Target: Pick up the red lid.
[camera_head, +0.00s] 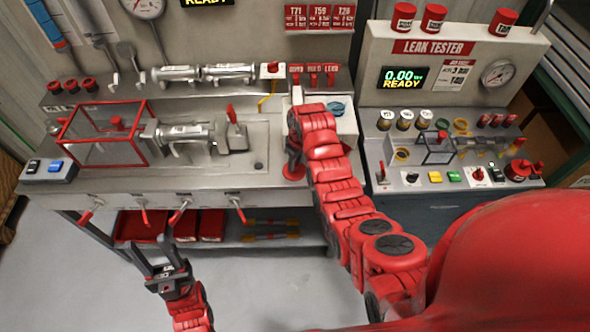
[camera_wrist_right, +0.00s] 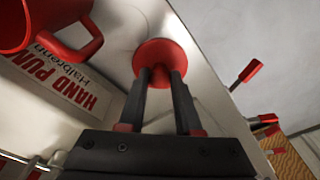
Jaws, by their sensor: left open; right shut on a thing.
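The red lid (camera_wrist_right: 160,62), a round disc with a raised middle, is between the fingertips of my right gripper (camera_wrist_right: 158,75) in the right wrist view. The fingers are shut on its middle. In the head view the lid (camera_head: 294,172) shows just below my right gripper (camera_head: 293,152), at the front of the white hand pump box. I cannot tell whether it touches the surface beneath. My left gripper (camera_head: 149,246) is open and empty, low in front of the workbench, away from the lid.
The hand pump label (camera_wrist_right: 68,82) and a red handle (camera_wrist_right: 85,45) are close to the right gripper. The steel workbench (camera_head: 95,186) has several red-handled levers along its front. A clear red-framed box (camera_head: 105,135) stands left, the leak tester (camera_head: 432,47) right.

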